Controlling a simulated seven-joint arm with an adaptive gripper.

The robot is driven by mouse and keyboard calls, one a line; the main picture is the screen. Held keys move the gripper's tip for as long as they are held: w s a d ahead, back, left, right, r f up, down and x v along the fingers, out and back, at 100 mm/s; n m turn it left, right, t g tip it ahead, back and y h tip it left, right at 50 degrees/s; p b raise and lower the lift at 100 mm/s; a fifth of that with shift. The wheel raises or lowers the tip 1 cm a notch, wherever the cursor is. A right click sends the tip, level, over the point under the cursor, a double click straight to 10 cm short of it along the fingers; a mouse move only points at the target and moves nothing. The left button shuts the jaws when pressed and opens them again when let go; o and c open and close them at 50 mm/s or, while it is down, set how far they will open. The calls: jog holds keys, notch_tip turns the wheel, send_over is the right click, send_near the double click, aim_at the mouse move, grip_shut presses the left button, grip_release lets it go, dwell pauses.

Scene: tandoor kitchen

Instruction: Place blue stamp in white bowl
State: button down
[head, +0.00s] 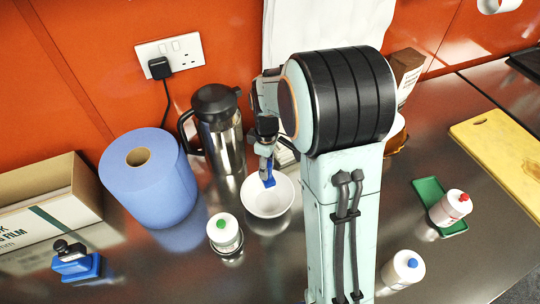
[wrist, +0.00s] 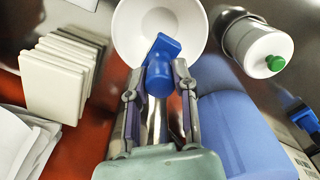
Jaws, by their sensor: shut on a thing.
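The blue stamp (head: 268,178) is held in my gripper (head: 266,160), its lower end pointing down over the white bowl (head: 257,208). In the wrist view the blue stamp (wrist: 162,50) sits between the two fingers of my gripper (wrist: 159,88), which are shut on its rounded part. The white bowl (wrist: 203,40) lies behind it there, and the stamp's flat end overlaps the bowl's interior. In the head view the stamp is over the bowl's back part. I cannot tell whether it touches the bowl.
A green-capped bottle (head: 224,233) stands close in front of the bowl. A blue paper roll (head: 150,185) and a steel jug (head: 220,130) stand to its left. A blue-and-black item (head: 78,265) is at front left. Pale tiles (wrist: 62,72) stand at left in the wrist view.

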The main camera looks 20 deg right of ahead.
jog(key=shift+f, duration=3.7)
jog(key=c, duration=0.8)
grip_release()
jog(key=shift+r, duration=0.1)
notch_tip(320, 180, up, 7)
jog(key=shift+f, duration=0.1)
